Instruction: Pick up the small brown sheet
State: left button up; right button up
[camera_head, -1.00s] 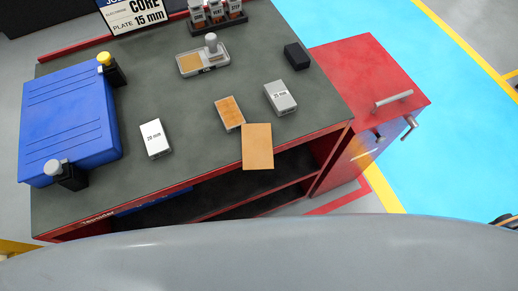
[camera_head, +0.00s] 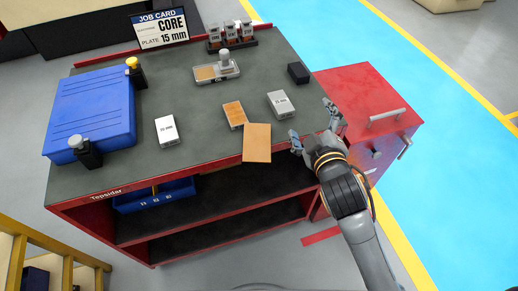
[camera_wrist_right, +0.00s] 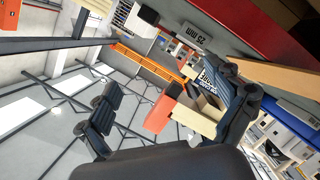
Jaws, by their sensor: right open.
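The small brown sheet (camera_head: 257,143) is a flat tan rectangle at the front edge of the grey-topped bench, and its near part juts past the edge. Its far left corner lies close to an orange-brown block (camera_head: 234,115). My right gripper (camera_head: 313,122) is open and empty, to the right of the sheet by the bench's front right corner, apart from the sheet. In the right wrist view, my gripper's dark fingers (camera_wrist_right: 175,105) are spread wide, and a tan strip (camera_wrist_right: 280,76), seemingly the sheet, shows at the right. My left gripper is not in view.
A grey labelled block (camera_head: 281,104), a white block (camera_head: 167,130), a black block (camera_head: 298,73) and a small tray (camera_head: 217,74) stand on the bench (camera_head: 200,105). A blue case (camera_head: 92,118) is at left. A red cabinet (camera_head: 362,92) adjoins the right side.

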jog(key=w+a+r+n+t+y, duration=0.1)
jog(key=a+r+n+t+y, duration=0.1)
jog(key=a+r+n+y, duration=0.6)
jog(key=a+r+n+t+y, duration=0.3)
jog(key=a+r+n, duration=0.25)
jog(key=r, duration=0.65)
jog(key=s+a+r+n+g+y, duration=0.2)
jog(key=s+a+n+g+y, duration=0.4)
jog(key=n+g, duration=0.8)
jog(key=s+a+r+n+g+y, duration=0.25)
jog(key=s+a+n+g, duration=0.55)
jog(key=n, duration=1)
jog(key=n+t+h, duration=0.2)
jog(key=n+h, duration=1.3)
jog(key=h, duration=0.6)
send_near(257, 153)
jog(key=shift+w+d+f+p, duration=0.2)
jog(key=shift+w+f+p, duration=0.25)
jog(key=shift+f, duration=0.2)
jog(key=shift+a+f, duration=0.1)
jog(key=shift+f, duration=0.55)
jog(key=f, duration=0.1)
jog(key=f+p, duration=0.1)
jog(key=f, duration=0.2)
jog(key=shift+s+a+f+p, duration=0.1)
jog(key=shift+s+a+p, duration=0.1)
jog(key=shift+s+p, duration=0.15)
jog(key=shift+w+f, duration=0.1)
jog(key=shift+f, duration=0.4)
